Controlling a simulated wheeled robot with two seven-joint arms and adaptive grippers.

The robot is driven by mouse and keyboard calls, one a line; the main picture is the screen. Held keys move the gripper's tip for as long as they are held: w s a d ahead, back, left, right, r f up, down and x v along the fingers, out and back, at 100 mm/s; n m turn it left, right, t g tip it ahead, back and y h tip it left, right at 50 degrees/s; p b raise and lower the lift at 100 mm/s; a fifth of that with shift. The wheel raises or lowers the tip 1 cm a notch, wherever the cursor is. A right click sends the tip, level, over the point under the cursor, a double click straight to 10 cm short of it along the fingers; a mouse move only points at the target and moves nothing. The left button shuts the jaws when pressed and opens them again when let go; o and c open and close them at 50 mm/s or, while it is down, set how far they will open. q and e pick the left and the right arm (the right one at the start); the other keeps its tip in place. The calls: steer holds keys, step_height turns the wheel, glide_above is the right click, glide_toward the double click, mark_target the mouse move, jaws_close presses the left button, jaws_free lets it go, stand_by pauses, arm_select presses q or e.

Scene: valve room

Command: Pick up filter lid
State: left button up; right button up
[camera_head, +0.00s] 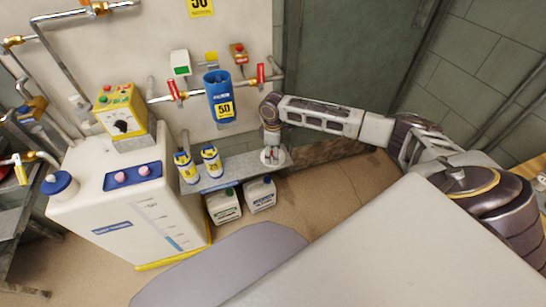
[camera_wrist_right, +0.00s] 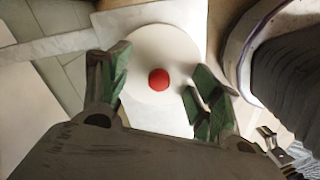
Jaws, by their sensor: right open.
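The filter lid, a round white disc (camera_wrist_right: 160,45) with a red knob (camera_wrist_right: 158,79) at its centre, lies below my right gripper in the right wrist view. In the head view the lid (camera_head: 281,158) shows as a small pale disc on the right part of the metal shelf. My right gripper (camera_head: 271,152) points down just over it, open. In the right wrist view its two fingers (camera_wrist_right: 157,72) stand on either side of the knob, with gaps; contact cannot be told. The blue filter housing (camera_head: 219,98) hangs on the wall pipe, its top open. My left gripper is out of view.
Two yellow-and-white cartridges (camera_head: 211,161) stand on the metal shelf (camera_head: 233,171) left of the lid. White jugs (camera_head: 261,194) stand below it. A large white tank (camera_head: 140,205) is at left. Red valve handles (camera_head: 261,76) flank the housing.

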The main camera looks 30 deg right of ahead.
steer(key=shift+s+f, duration=0.15)
steer(key=shift+s, duration=0.05)
jaws_close()
steer(key=shift+f, duration=0.15)
steer(key=shift+s, duration=0.1)
steer(key=shift+r, duration=0.9)
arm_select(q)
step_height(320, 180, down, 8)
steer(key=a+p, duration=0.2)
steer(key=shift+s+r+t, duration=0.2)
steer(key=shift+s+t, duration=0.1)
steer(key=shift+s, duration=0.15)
arm_select(e)
steer(key=shift+w+r, duration=0.15)
steer(key=shift+r, duration=2.05)
steer(key=shift+w+r, duration=0.15)
steer(key=shift+r, duration=2)
arm_select(q)
steer(key=shift+p, duration=0.35)
